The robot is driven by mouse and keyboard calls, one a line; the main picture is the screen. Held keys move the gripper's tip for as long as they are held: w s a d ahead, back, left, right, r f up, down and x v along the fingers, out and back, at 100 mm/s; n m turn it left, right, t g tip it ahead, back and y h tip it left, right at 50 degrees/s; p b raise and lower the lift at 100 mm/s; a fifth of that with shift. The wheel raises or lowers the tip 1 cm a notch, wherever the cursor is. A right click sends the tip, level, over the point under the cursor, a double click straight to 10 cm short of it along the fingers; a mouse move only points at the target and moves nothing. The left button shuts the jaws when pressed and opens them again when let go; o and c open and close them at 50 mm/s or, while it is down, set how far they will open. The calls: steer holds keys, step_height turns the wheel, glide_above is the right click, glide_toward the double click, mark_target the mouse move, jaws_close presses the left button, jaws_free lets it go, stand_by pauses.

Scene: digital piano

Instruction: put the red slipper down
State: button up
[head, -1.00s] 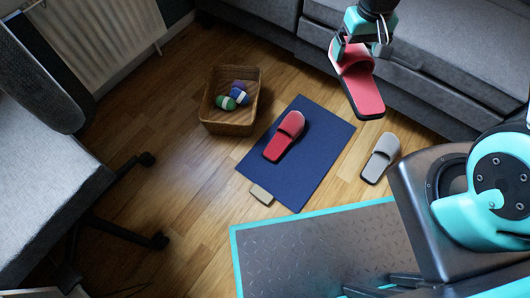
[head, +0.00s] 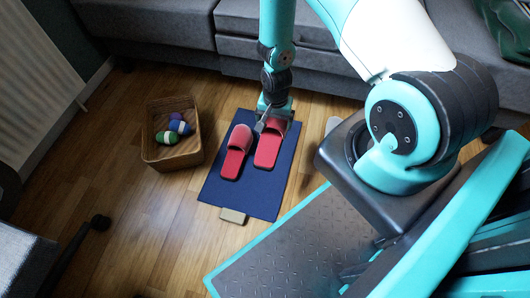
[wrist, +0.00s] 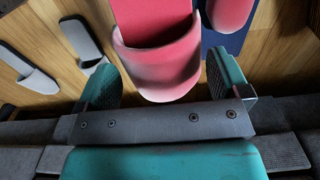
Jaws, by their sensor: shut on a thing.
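My gripper (head: 272,118) is shut on a red slipper (head: 267,152), holding it at its strap end. In the wrist view this slipper (wrist: 158,62) sits between the two fingers. It is over the blue mat (head: 250,197), side by side with another red slipper (head: 236,153) on its left. Both point the same way, roughly. I cannot tell whether the held slipper touches the mat or is slightly above it. The other red slipper also shows at the top right of the wrist view (wrist: 231,12).
A wooden basket (head: 174,158) with rolled socks stands left of the mat. A small block (head: 232,215) lies at the mat's near edge. A grey slipper (head: 332,124) is partly hidden by my body; two grey slippers show in the wrist view (wrist: 28,70). A sofa (head: 180,30) stands behind.

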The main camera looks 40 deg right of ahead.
step_height(320, 180, down, 17)
steer(key=b, duration=0.7)
steer(key=shift+b, duration=0.4)
